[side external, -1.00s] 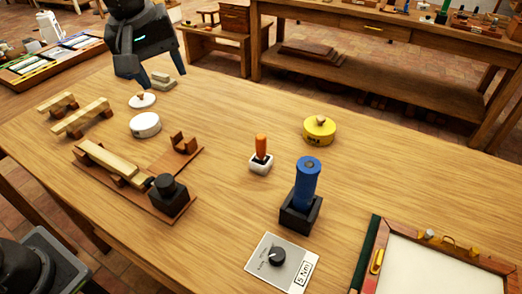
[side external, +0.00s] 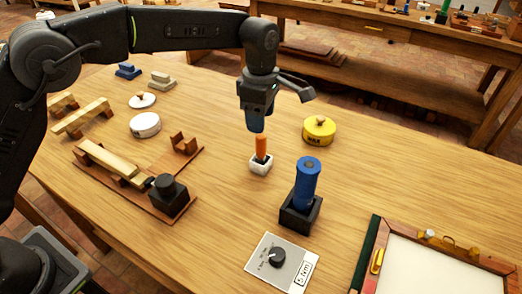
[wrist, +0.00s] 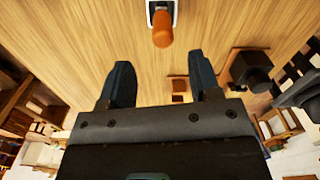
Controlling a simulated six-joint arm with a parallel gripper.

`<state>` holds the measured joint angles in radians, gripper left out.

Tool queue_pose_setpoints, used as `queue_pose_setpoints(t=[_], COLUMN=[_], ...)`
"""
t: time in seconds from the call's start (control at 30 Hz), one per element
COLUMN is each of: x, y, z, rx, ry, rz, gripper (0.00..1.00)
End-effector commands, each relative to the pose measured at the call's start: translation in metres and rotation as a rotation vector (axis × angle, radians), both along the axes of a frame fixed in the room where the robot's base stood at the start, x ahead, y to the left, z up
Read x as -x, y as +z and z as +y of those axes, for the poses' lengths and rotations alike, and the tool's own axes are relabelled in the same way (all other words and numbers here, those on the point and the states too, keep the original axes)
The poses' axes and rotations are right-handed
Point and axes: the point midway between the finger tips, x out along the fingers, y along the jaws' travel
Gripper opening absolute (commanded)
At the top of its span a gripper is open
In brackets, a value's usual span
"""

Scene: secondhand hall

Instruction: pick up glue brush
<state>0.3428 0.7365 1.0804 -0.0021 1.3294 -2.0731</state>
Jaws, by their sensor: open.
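The glue brush appears to be the upright orange handle (side external: 261,147) standing in a small white holder (side external: 261,166) on the wooden table; its lower end is hidden in the holder. In the wrist view the orange handle (wrist: 162,30) shows at the top, beyond the fingertips and roughly in line with the gap between them. My gripper (side external: 256,124) points down just above the handle in the side view. In the wrist view my gripper (wrist: 160,78) is open, with nothing between its fingers.
A blue cylinder in a black stand (side external: 304,188) stands close to the right. A yellow wax tin (side external: 319,131) sits behind right, a dial box (side external: 281,262) in front. Bare tabletop surrounds the white holder.

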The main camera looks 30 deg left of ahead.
Motion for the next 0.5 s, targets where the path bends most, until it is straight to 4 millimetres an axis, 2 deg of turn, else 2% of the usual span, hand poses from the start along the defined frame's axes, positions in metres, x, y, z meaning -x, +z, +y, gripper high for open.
queue_pose_setpoints(t=[0.1, 0.37, 0.5], x=[0.001, 0.001, 0.004], y=[-0.021, -0.041, -0.060], z=[0.000, 0.000, -0.002], rx=[-0.001, 0.000, -0.001], ry=[-0.001, -0.001, -0.002], rz=[0.002, 0.001, 0.003], gripper=[0.57, 0.57, 0.57])
